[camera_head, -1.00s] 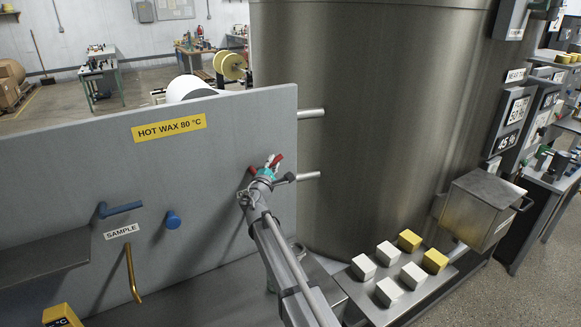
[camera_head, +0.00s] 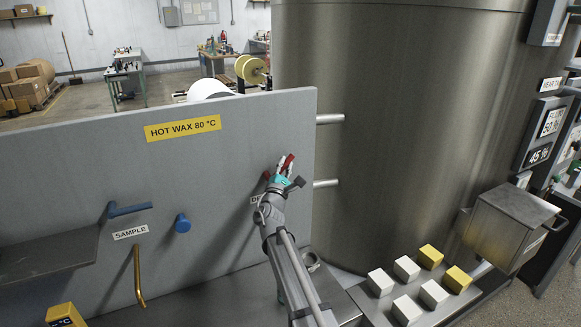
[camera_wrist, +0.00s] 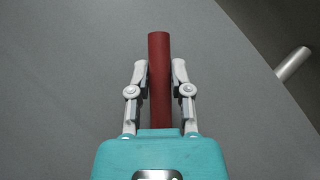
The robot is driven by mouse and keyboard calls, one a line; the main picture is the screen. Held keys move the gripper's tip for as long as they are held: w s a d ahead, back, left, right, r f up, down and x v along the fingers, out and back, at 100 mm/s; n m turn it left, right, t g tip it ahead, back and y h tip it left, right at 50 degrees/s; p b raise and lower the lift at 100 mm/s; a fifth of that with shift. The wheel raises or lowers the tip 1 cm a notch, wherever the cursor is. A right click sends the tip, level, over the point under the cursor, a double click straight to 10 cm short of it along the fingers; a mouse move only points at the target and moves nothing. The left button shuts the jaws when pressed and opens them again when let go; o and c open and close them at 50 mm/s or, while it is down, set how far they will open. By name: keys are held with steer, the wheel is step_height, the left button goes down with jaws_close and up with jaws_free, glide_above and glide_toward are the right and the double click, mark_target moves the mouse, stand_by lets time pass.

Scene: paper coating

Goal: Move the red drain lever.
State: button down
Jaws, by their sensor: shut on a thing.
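The red drain lever (camera_head: 288,163) stands on the grey panel near its right edge in the head view. In the wrist view the red lever (camera_wrist: 159,75) points straight up between my two fingers. My gripper (camera_head: 284,168) is shut on the lever, with a finger on each side of it; it also shows in the wrist view (camera_wrist: 160,78). The lever's far end sticks out past the fingertips. Its pivot is hidden behind my gripper and arm. The label beside it is mostly covered by my arm.
The grey panel (camera_head: 70,165) carries a blue sample lever (camera_head: 130,209), a blue knob (camera_head: 182,223) and a brass spout (camera_head: 138,278). A large steel tank (camera_head: 410,120) stands right of it. White and yellow cubes (camera_head: 406,268) sit on a steel shelf at lower right.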

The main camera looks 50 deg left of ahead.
steer(key=shift+a, duration=0.1)
stand_by(0.3)
steer(key=c, duration=0.5)
jaws_free()
steer(key=shift+c, duration=0.2)
